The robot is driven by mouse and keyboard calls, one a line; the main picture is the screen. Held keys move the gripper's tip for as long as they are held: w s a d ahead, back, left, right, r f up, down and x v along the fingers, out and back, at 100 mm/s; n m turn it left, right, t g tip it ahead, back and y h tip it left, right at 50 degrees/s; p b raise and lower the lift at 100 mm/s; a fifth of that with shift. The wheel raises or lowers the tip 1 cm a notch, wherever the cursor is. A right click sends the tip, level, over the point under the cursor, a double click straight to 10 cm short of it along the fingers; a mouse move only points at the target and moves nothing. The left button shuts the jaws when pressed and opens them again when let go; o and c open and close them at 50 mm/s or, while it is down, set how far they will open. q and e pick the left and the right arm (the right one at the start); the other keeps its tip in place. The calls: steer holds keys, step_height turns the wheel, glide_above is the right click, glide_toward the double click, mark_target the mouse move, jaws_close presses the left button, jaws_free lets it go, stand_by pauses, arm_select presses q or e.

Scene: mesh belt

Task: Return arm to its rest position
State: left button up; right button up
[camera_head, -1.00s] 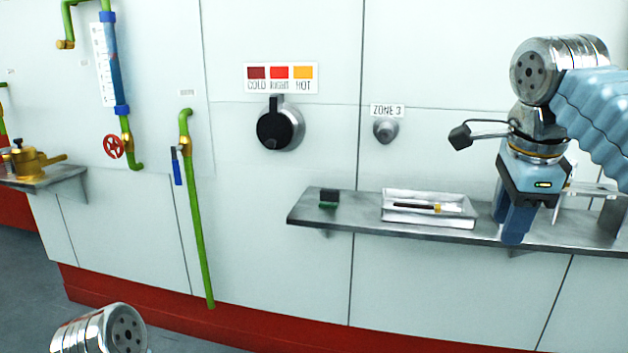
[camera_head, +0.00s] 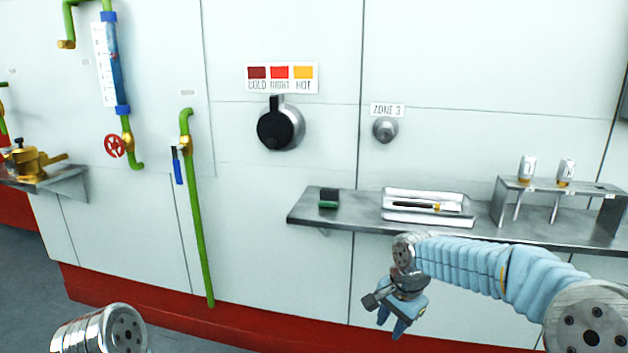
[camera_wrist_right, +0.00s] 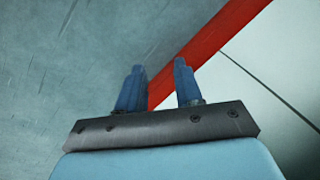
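My right gripper (camera_head: 392,326) hangs low in the head view, in front of the wall and below the shelf's front edge. Its blue arm comes in from the lower right. In the right wrist view the two blue fingers (camera_wrist_right: 157,88) stand apart with nothing between them. Behind them are grey floor and the red base strip. My left arm shows only as a silver joint at the bottom left of the head view. The left gripper is out of view.
The metal shelf (camera_head: 345,215) carries a dark green block (camera_head: 329,198), a white tray (camera_head: 425,220) with a thin tool (camera_head: 428,206), and a rack (camera_head: 545,185) with vials. A black knob (camera_head: 280,124) and a green pipe (camera_head: 195,230) are on the wall. Floor shows at lower left.

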steer(key=s+a+f+n+g+y, duration=0.1)
steer(key=s+a+f+n, duration=0.1)
steer(key=f, duration=0.6)
steer(key=s+a+f+n+y, duration=0.1)
steer(key=s+f, duration=0.1)
steer(key=f, duration=0.6)
steer(key=s+a+f+n, duration=0.1)
steer(key=s+f+n, duration=0.1)
steer(key=s+f, duration=0.6)
steer(key=s+a+f+n+y, duration=0.1)
steer(key=s+a+f+n, duration=0.1)
steer(key=s+f, duration=0.7)
steer(key=s+n, duration=0.1)
steer(key=s, duration=0.3)
